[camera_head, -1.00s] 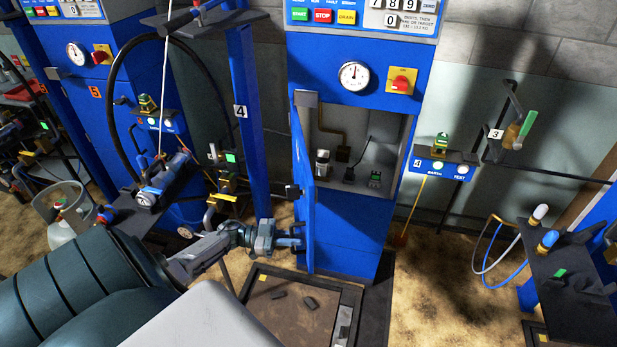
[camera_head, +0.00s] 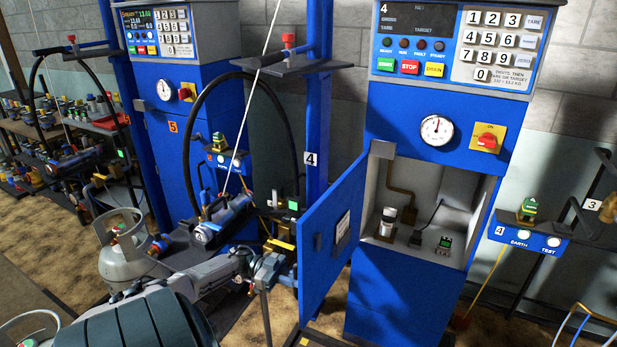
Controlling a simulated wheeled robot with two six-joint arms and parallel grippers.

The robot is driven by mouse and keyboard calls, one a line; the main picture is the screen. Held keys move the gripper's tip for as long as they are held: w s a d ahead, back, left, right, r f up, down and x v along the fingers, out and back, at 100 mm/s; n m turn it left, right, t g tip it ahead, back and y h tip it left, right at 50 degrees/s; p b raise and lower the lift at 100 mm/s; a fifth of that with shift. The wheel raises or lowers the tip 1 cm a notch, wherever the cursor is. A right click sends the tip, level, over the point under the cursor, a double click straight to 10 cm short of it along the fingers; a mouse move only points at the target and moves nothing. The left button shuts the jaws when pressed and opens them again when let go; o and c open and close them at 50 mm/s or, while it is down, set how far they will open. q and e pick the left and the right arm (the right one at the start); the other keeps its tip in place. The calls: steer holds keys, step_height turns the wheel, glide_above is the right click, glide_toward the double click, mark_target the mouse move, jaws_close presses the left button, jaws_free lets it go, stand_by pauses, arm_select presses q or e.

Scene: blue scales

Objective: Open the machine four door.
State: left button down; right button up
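The blue machine four (camera_head: 400,290) stands right of centre, its panel marked 4. Its door (camera_head: 332,235) is swung out to the left and stands wide open. The open compartment (camera_head: 462,188) shows grey walls, a brown pipe and small fittings. A pale plate (camera_head: 342,228) is on the door's visible face. My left gripper (camera_head: 284,266) comes in from the left and is at the door's free left edge. I cannot tell whether it touches the door or whether its fingers are shut. My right gripper is not in view.
A blue post marked 4 (camera_head: 317,125) with a black hose stands behind my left gripper. Machine five (camera_head: 195,130) and a grey gas cylinder (camera_head: 125,248) are on the left. A blue earth/test box (camera_head: 527,238) is right of the compartment.

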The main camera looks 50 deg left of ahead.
arm_select(q)
steer(key=shift+s+a+b, duration=0.15)
steer(key=shift+a+b, duration=0.2)
steer(key=shift+a, duration=0.35)
steer(key=shift+s+a+b, duration=0.15)
steer(key=shift+a+b, duration=0.2)
steer(key=shift+a, duration=0.3)
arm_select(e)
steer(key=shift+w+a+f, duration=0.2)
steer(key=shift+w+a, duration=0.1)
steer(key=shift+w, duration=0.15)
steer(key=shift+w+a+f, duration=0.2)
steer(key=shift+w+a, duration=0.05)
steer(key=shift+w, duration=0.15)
arm_select(q)
steer(key=c, duration=1.5)
jaws_free()
steer(key=shift+c, duration=0.2)
